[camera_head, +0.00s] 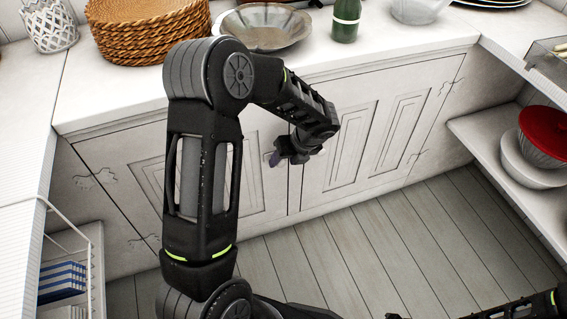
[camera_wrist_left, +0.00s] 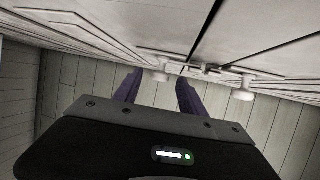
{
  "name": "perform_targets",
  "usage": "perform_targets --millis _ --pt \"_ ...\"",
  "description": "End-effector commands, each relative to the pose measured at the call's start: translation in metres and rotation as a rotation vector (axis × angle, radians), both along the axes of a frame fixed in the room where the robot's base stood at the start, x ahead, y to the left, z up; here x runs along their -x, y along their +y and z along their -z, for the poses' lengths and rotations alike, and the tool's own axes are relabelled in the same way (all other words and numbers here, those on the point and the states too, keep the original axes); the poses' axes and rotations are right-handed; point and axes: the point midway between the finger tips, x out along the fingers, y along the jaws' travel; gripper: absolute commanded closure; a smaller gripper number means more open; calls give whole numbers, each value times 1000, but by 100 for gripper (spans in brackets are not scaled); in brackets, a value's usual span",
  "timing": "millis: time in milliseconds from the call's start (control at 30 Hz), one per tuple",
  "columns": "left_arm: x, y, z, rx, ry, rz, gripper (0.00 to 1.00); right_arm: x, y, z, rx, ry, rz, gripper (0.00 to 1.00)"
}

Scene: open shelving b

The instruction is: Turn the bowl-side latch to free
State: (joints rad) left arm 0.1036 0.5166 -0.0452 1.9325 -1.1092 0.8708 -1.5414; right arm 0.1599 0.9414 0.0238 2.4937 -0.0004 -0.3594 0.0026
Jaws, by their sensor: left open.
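My left gripper (camera_head: 279,158) is in front of the white cabinet doors under the counter, near the seam between them. In the left wrist view its two purple fingers (camera_wrist_left: 160,80) are apart, with nothing seen held between them. A round white knob (camera_wrist_left: 159,75) shows between and beyond the fingertips. A second knob (camera_wrist_left: 243,92) is to the right. A small latch-like piece (camera_wrist_left: 206,70) sits between the knobs at the door seam; its turned position is too small to tell. In the head view my gripper and arm hide this hardware. My right gripper is not seen.
The counter (camera_head: 130,95) above holds woven baskets (camera_head: 150,35), a metal bowl (camera_head: 262,27) and a green bottle (camera_head: 346,18). A right shelf holds bowls, one red (camera_head: 547,130). A wire rack (camera_head: 92,262) stands at lower left.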

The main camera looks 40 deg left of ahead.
Motion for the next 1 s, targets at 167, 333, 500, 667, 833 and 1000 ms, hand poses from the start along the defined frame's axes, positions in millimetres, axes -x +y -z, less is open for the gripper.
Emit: perform_targets --millis 167,333,500,667,833,1000 --pt "-1 5 11 -1 -1 0 52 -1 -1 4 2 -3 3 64" --pt "-1 5 11 0 -1 1 52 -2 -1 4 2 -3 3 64" --pt "-1 5 10 0 -1 1 60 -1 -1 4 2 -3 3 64" --pt "-1 5 11 1 -1 0 73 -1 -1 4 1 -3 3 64" --pt "-1 5 10 1 -1 0 87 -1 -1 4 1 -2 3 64" --pt "-1 5 10 1 -1 0 100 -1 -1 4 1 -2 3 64"
